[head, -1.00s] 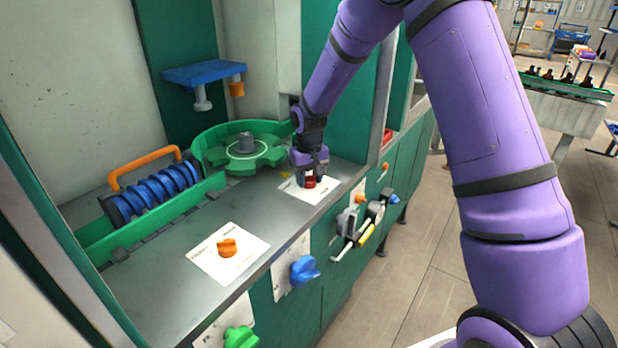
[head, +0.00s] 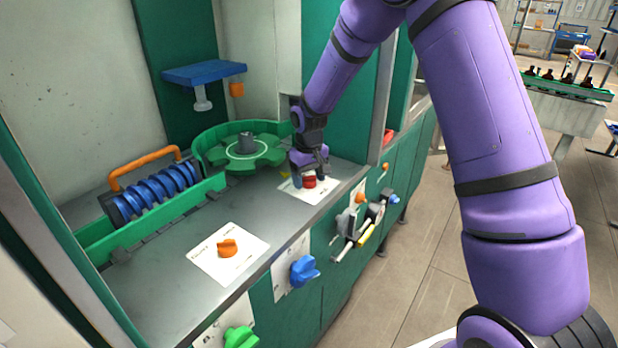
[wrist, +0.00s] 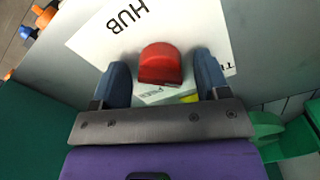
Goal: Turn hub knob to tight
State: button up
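The red hub knob (head: 309,183) sits on a white label card (head: 298,193) on the grey counter. In the wrist view the red knob (wrist: 159,64) stands on the card, which reads "HUB" (wrist: 126,17); another word starting with "T" at the right is cut off. My gripper (head: 309,177) is low over the card. In the wrist view its two blue fingers stand on either side of the knob, with a gap on both sides. The gripper (wrist: 161,66) is open and not holding the knob.
An orange knob (head: 227,248) on its own card sits nearer on the counter. A green star wheel (head: 246,156) and a blue screw with an orange handle (head: 150,192) lie behind. Blue (head: 304,270) and green (head: 240,337) knobs jut from the front panel.

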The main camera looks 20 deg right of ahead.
aim_at(309, 176)
notch_tip(309, 176, up, 9)
jog(key=shift+r, duration=0.9)
